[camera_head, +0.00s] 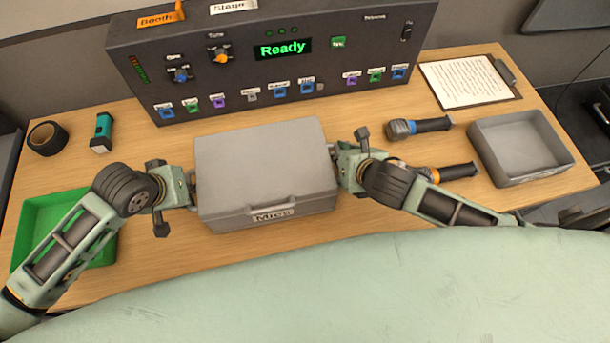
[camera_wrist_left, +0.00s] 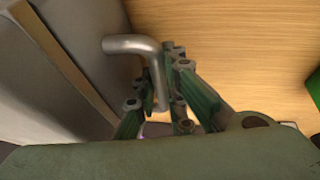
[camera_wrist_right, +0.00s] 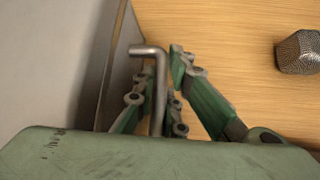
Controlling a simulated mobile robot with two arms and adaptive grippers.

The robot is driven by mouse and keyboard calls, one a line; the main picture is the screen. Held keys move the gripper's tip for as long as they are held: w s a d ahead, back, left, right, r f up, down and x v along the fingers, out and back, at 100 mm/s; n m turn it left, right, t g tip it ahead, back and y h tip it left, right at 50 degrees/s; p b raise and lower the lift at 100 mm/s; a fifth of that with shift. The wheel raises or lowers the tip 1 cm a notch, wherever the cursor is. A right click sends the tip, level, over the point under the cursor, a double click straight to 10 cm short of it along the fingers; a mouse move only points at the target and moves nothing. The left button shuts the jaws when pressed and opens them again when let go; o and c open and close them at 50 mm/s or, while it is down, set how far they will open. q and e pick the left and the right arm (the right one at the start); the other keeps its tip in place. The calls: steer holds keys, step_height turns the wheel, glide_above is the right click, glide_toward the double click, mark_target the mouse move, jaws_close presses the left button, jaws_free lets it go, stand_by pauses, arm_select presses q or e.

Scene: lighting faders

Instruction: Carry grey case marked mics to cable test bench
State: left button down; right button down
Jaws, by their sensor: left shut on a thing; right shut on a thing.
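The grey case (camera_head: 265,165), with a label reading Mics on its front, is at the middle of the wooden bench (camera_head: 400,212), in front of a control panel reading Ready (camera_head: 270,60). I cannot tell whether it touches the bench. My left gripper (camera_head: 188,188) is at the case's left side, shut on a metal side handle (camera_wrist_left: 130,45). My right gripper (camera_head: 340,168) is at its right side, shut on the other side handle (camera_wrist_right: 155,85). The case's underside is hidden.
A green tray (camera_head: 30,225) lies left, partly behind my left arm. Black tape (camera_head: 47,138) and a teal-and-black item (camera_head: 101,132) are behind it. Two microphones, one blue-banded (camera_head: 418,127) and one orange-banded (camera_head: 455,172), a grey tray (camera_head: 545,178) and a clipboard (camera_head: 468,80) are right.

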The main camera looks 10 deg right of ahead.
arm_select(q)
steer(key=shift+d+f, duration=0.2)
steer(key=shift+d, duration=0.05)
arm_select(e)
steer(key=shift+w+a+f, duration=0.1)
steer(key=shift+a+f, duration=0.05)
steer(key=shift+a, duration=0.05)
arm_select(q)
steer(key=c, duration=2.3)
jaws_free()
steer(key=shift+f, duration=0.15)
arm_select(e)
steer(key=c, duration=2.3)
jaws_free()
steer(key=shift+f, duration=0.2)
arm_select(q)
steer(key=o, duration=0.5)
steer(key=shift+s+a, duration=0.1)
steer(key=shift+a, duration=0.05)
arm_select(e)
steer(key=o, duration=0.5)
steer(key=shift+s+d+r, duration=0.1)
steer(key=shift+s+d, duration=0.05)
steer(key=shift+s, duration=0.05)
steer(key=shift+d, duration=0.1)
arm_select(q)
steer(key=v, duration=1.2)
arm_select(e)
steer(key=v, duration=1.2)
